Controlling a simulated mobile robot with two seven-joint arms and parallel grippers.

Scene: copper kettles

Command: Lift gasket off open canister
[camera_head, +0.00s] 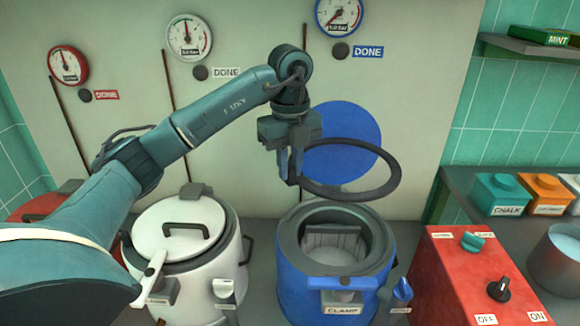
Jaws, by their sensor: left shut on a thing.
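My left gripper (290,180) is shut on the dark ring-shaped gasket (384,188), gripping its left edge. The gasket hangs in the air above the open blue canister (300,288), apart from its rim and a little to its right. The canister has no lid on it, and its grey inside shows. A label reading CLAMP (343,310) is on its front. My right gripper is not in view.
A white canister (190,285) with its lid on stands to the left, and a red one (45,206) is partly hidden behind my arm. A red control box (455,275) stands on the right. A blue disc (350,130) is behind the gasket. Gauges line the wall.

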